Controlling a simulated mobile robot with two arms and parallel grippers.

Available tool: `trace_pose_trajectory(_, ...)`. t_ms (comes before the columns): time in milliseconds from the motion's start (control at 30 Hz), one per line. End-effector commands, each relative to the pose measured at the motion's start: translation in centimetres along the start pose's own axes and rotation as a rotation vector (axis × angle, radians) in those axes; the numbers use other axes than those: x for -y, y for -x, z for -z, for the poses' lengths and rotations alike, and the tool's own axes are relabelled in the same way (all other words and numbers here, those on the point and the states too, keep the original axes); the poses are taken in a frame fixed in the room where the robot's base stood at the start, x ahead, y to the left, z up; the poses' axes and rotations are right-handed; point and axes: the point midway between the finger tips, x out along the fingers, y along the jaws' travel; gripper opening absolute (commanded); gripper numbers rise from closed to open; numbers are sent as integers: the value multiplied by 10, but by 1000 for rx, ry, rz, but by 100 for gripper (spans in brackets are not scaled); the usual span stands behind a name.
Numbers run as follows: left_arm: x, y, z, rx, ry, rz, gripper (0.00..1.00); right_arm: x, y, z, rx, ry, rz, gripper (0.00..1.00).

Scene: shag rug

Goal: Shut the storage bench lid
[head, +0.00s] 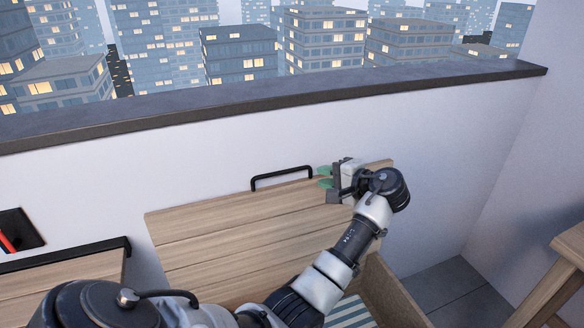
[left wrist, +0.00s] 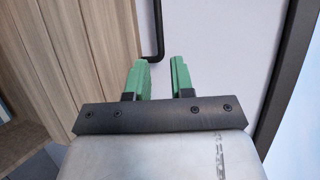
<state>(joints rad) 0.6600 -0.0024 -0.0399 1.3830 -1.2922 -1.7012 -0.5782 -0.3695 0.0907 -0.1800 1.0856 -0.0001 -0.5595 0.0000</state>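The storage bench lid (head: 230,229), made of light wood planks, stands raised and leans back near the white wall in the head view. A black bar handle (head: 282,176) is on its top edge. The bench's open box (head: 387,287) shows below, with striped fabric inside. My left gripper (head: 324,177) is at the lid's top edge, just right of the handle. In the left wrist view its two green fingers (left wrist: 162,78) are apart with a gap between them. The handle's end (left wrist: 158,30) shows just beyond the fingertips, and the lid (left wrist: 75,60) lies to the left. My right gripper is not in view.
A dark window sill (head: 270,100) runs above the wall. A wooden stool or table (head: 560,275) stands at the right. Another wooden unit with a black edge (head: 70,262) is at the lower left. Grey floor (head: 447,288) shows between the bench and the right wall.

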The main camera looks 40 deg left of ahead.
Motion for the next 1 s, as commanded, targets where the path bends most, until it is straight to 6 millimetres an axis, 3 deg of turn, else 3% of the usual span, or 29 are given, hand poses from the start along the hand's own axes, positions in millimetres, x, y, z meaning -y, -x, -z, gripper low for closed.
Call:
trace_pose_trajectory(300,-1,-62,-1,3,1,1,23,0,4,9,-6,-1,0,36)
trace_pose_trajectory(500,-1,-88,-1,2,0,0,23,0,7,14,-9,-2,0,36)
trace_pose_trajectory(900,-1,-96,0,-1,2,-1,23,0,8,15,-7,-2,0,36)
trace_pose_trajectory(1000,-1,-96,0,-1,2,-1,9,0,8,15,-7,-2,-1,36)
